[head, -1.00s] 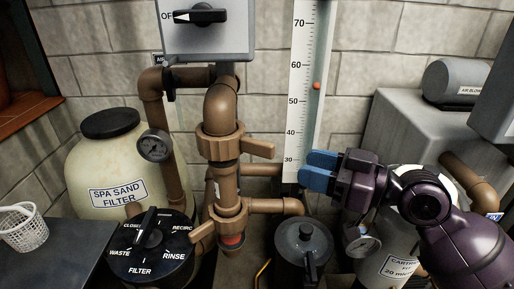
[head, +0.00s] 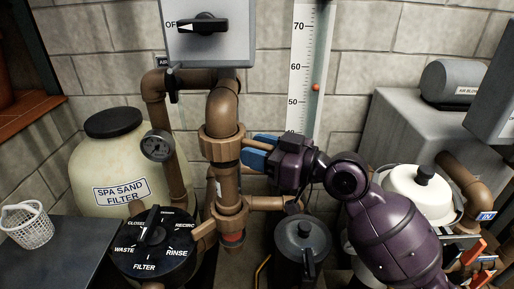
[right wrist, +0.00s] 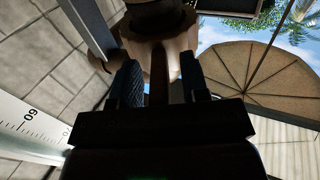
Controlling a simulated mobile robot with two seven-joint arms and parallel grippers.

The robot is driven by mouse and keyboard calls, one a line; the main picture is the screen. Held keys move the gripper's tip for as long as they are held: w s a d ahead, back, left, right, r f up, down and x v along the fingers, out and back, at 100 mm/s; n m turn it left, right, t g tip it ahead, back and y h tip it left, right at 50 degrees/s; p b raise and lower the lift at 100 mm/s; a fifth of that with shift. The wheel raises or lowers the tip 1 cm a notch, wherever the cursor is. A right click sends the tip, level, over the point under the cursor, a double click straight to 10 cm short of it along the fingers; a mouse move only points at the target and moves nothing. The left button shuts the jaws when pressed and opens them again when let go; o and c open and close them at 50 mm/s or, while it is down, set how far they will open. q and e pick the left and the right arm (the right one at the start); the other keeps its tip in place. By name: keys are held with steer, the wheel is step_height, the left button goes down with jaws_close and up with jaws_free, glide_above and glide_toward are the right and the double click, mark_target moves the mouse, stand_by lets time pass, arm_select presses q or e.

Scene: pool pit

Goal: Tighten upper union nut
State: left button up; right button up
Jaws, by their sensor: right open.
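The upper union nut (head: 221,146) is a brown collar on the vertical pipe below the elbow, left of centre in the head view. Its lever (head: 258,145) sticks out to the right. My right gripper (head: 254,152) has its blue fingers around this lever, open. In the right wrist view the lever (right wrist: 159,75) stands between the two fingers (right wrist: 160,85), with a gap visible on each side. The nut (right wrist: 160,38) is dark and partly visible beyond them. My left gripper is not in view.
A lower union nut (head: 232,220) sits below on the same pipe. A grey switch box (head: 208,46) is above, and a white gauge board (head: 303,65) stands behind. The sand filter (head: 110,170), a black multiport valve (head: 152,243) and a dark pump lid (head: 303,235) are nearby.

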steer(key=shift+a, duration=0.15)
steer(key=shift+c, duration=0.3)
jaws_close()
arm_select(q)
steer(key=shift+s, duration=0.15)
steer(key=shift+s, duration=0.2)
arm_select(e)
steer(key=shift+w, duration=0.1)
